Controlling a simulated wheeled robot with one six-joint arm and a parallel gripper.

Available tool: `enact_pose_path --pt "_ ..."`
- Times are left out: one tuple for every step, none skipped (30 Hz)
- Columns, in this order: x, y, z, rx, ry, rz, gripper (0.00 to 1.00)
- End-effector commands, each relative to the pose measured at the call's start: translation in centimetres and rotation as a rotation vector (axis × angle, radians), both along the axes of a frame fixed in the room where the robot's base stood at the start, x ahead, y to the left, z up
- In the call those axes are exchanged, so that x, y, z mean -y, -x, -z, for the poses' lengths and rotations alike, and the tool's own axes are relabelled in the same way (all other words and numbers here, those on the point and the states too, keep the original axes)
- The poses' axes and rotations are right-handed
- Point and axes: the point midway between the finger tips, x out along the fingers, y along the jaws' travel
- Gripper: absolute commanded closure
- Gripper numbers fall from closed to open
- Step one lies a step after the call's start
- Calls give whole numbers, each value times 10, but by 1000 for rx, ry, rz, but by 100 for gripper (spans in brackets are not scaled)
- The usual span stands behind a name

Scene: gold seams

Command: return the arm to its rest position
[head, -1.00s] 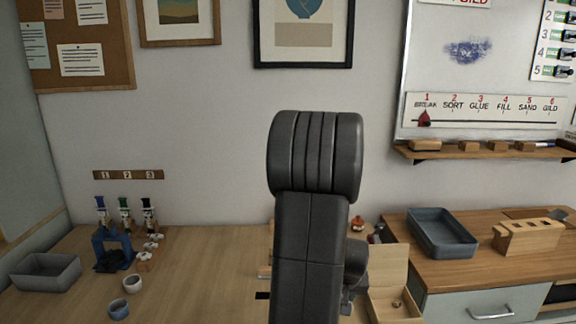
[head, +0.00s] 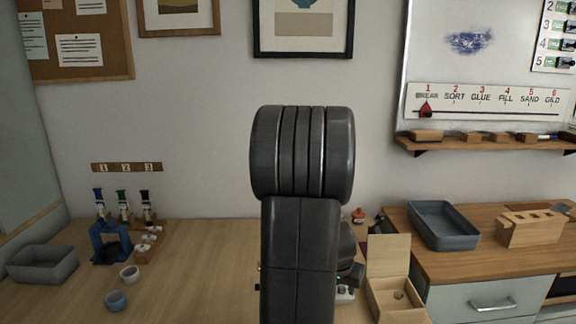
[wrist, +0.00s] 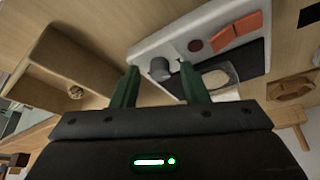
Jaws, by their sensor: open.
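My gripper (wrist: 158,88) shows in the wrist view with its two dark green fingers apart and nothing between them. It hangs above the wooden desk (head: 200,275), over a pale tray-like station (wrist: 150,50) that holds a grey knob, orange blocks and a dark pad. In the head view my arm stands upright in the middle and hides part of the desk; the gripper itself is hidden there.
An open wooden box (head: 395,300) stands right of my arm. A blue-grey tray (head: 443,228) and a slotted wooden block (head: 530,228) sit on the right cabinet. Bottles in a blue stand (head: 110,245), a grey bin (head: 42,265) and small cups (head: 116,301) are at left.

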Motion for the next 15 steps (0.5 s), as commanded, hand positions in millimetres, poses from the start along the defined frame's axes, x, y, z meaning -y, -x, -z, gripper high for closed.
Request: enact_pose_path --pt "-1 0 3 1 1 20 60" --pt "-1 -1 3 1 0 35 60" --pt "-1 -1 3 1 1 53 60" --pt "-1 -1 3 -1 1 68 60" --pt "-1 -1 3 0 0 83 60" --pt "-1 -1 3 1 0 100 60" --pt "-1 -1 2 0 1 113 60" --pt "-1 -1 2 -1 1 125 60" --pt "-1 -1 2 1 1 141 60" --pt "-2 -1 2 1 0 149 60" --pt "-2 0 -3 2 0 151 60" --pt "-3 1 -7 2 0 150 60" --pt "-3 2 -8 1 1 151 60" --pt "-3 2 -10 1 1 150 60" --pt "-4 2 -11 1 1 150 60"
